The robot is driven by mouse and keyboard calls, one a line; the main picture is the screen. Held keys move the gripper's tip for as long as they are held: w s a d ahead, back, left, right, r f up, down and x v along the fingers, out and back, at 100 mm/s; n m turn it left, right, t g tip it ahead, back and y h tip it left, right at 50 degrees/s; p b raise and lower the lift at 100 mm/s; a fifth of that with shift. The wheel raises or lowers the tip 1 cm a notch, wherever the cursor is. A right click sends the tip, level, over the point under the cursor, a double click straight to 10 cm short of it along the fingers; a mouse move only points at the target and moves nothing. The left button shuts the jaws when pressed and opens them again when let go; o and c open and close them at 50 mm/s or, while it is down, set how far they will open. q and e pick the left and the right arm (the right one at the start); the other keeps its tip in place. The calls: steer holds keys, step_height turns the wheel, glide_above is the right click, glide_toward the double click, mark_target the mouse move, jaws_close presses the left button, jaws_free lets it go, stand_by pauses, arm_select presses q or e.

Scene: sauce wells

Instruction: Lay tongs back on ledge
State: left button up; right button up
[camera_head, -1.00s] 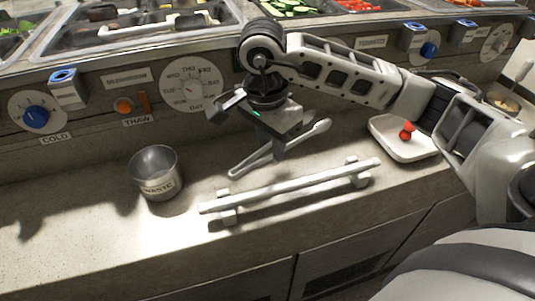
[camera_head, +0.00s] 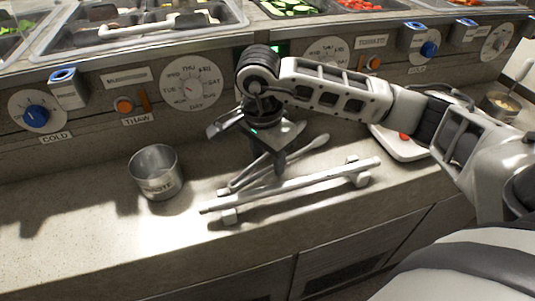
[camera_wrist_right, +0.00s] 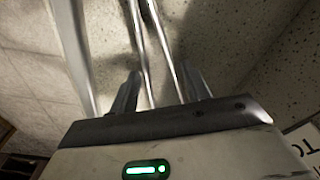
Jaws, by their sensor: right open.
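The metal tongs (camera_head: 309,147) lie slantwise behind a pale rail (camera_head: 300,186) on the counter. I cannot tell whether they rest on the counter or touch the rail. My right gripper (camera_head: 274,168) is low over the middle of the tongs, pointing down, and hides part of them. In the right wrist view the open fingers (camera_wrist_right: 160,88) stand on either side of the tongs' two long arms (camera_wrist_right: 139,45), with gaps visible. The rail also shows there (camera_wrist_right: 74,50), to the left of the fingers. My left gripper is out of view.
A white tray (camera_head: 410,152) with something red is at the right, partly behind my arm. A panel with knobs and dials (camera_head: 189,88) rises behind the counter. The front left counter is clear.

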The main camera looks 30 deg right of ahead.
arm_select(q)
steer(key=shift+r, duration=0.1)
arm_select(e)
steer(key=shift+r, duration=0.1)
steer(key=shift+r, duration=0.25)
arm_select(q)
steer(key=shift+r+p, duration=0.15)
steer(key=shift+p, duration=0.6)
arm_select(e)
step_height(320, 180, up, 12)
steer(key=a, duration=0.1)
steer(key=shift+s+f, duration=0.15)
steer(key=shift+f, duration=0.05)
steer(key=shift+a+f, duration=0.1)
